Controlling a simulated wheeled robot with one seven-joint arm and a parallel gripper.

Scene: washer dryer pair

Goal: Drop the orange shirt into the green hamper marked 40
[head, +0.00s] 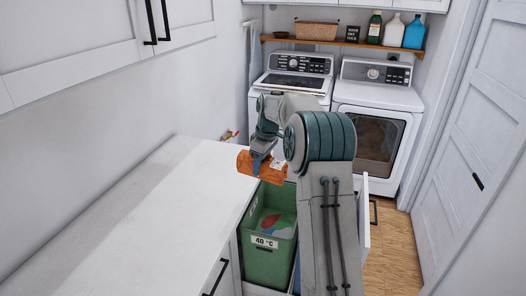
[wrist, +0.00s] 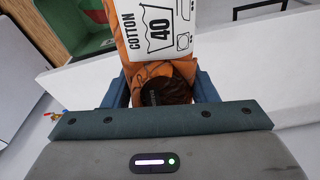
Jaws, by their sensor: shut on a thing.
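The orange shirt (head: 262,168) is held up in my gripper (head: 262,155) above the back of the pull-out with the green hamper. In the wrist view, my gripper (wrist: 158,92) is shut on the orange shirt (wrist: 150,72), with a white label reading COTTON 40 on it. The green hamper (head: 265,264) has a "40 °C" label on its front and stands in the pulled-out drawer, below and in front of the shirt. Some blue and red cloth lies inside it. The green hamper also shows at the upper left of the wrist view (wrist: 65,28).
A white counter (head: 150,215) runs along the left side, its edge beside the hamper. A washer (head: 290,85) and dryer (head: 378,120) stand at the back. A shelf (head: 345,45) with bottles and a basket hangs above. Wooden floor is clear at right.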

